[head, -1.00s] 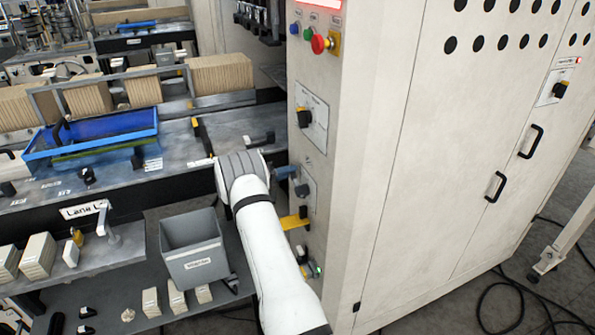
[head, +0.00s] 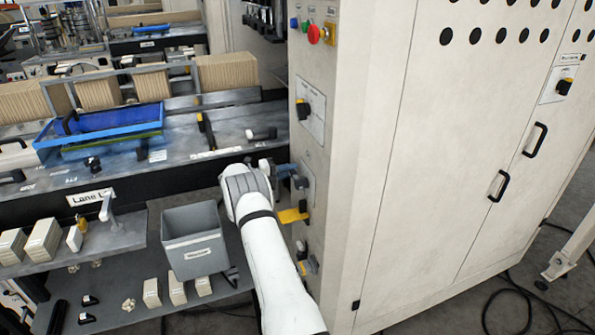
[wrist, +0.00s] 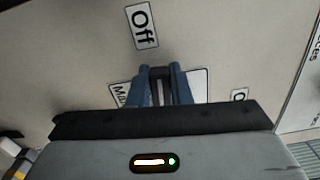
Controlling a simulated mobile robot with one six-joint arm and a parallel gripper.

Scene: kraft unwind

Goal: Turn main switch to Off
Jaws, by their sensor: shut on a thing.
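The main switch is on the narrow side face of the beige cabinet, on a small plate (head: 309,184) in the head view. My gripper (head: 290,172) reaches it from the left, its blue fingers at the plate. In the wrist view my gripper (wrist: 160,82) is shut on the switch's dark handle (wrist: 159,73). An "Off" label (wrist: 141,25) sits above the fingers. A partly hidden label beginning "Ma" (wrist: 122,94) is behind them, and another cut-off label starting with "O" (wrist: 238,95) is to the right. The fingers hide much of the switch, and its exact pointing is unclear.
Above on the same face are another rotary switch (head: 304,110) and a red button (head: 314,34). Below are a yellow lever (head: 292,215) and a small switch (head: 309,264). A grey bin (head: 194,240) and a conveyor with a blue tray (head: 105,122) lie left.

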